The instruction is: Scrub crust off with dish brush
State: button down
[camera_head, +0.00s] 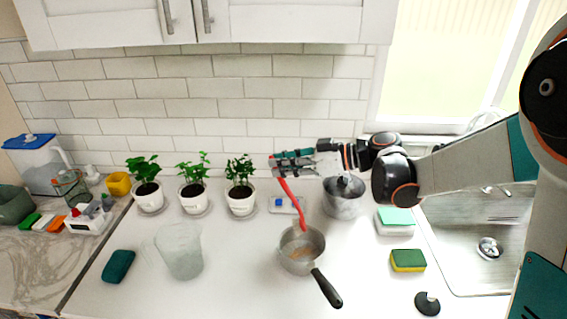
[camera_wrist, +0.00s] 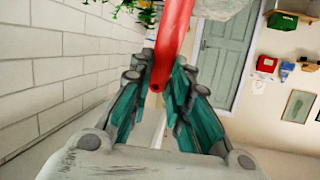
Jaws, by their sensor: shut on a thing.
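My gripper (camera_head: 277,166) is above the counter near the back wall, shut on the red handle of the dish brush (camera_head: 291,200). The brush hangs down at a slant, its lower end over the open saucepan (camera_head: 302,262). I cannot tell whether the brush head touches the pan's inside. A brownish crust (camera_head: 301,253) shows on the pan's bottom. The pan's black handle points toward the front right. In the wrist view the red brush handle (camera_wrist: 172,45) runs between the teal fingers of my gripper (camera_wrist: 166,88).
A lidded pot (camera_head: 343,198) stands behind and right of the pan. Potted plants (camera_head: 240,185) line the back wall. A clear pitcher (camera_head: 180,252) and a dark green sponge (camera_head: 118,266) are left. A yellow-green sponge (camera_head: 408,261) and a sink (camera_head: 480,225) are right.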

aim_at(283, 184)
jog(key=shift+f+b, duration=2.05)
jog(key=shift+f, duration=1.2)
jog(key=shift+f+b, duration=0.9)
jog(key=shift+f, duration=0.15)
jog(key=shift+s+a+b, duration=0.3)
jog(key=shift+s, duration=0.35)
jog(key=shift+w, duration=0.15)
